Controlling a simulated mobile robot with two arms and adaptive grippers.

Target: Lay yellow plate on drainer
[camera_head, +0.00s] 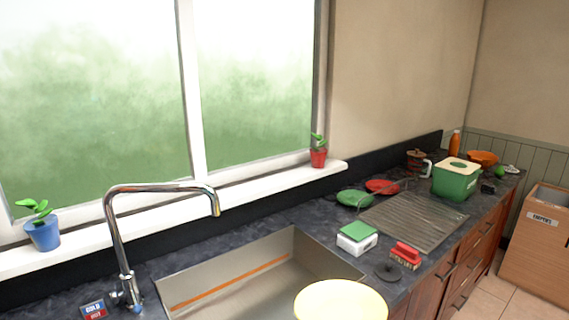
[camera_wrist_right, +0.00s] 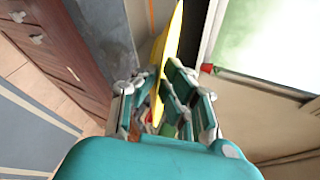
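The yellow plate (camera_head: 340,301) shows at the bottom edge of the head view, over the front right part of the sink; its lower edge is cut off. In the right wrist view the plate (camera_wrist_right: 168,55) is seen nearly edge-on. My right gripper (camera_wrist_right: 163,92) is shut on the plate's rim, with a finger on each side. The drainer (camera_head: 415,222) is a grey ridged board on the dark counter, right of the sink, with its middle bare. My left gripper is not in view.
A green plate (camera_head: 355,198) and a red plate (camera_head: 382,186) lie behind the drainer. The tap (camera_head: 118,235) rises at left.

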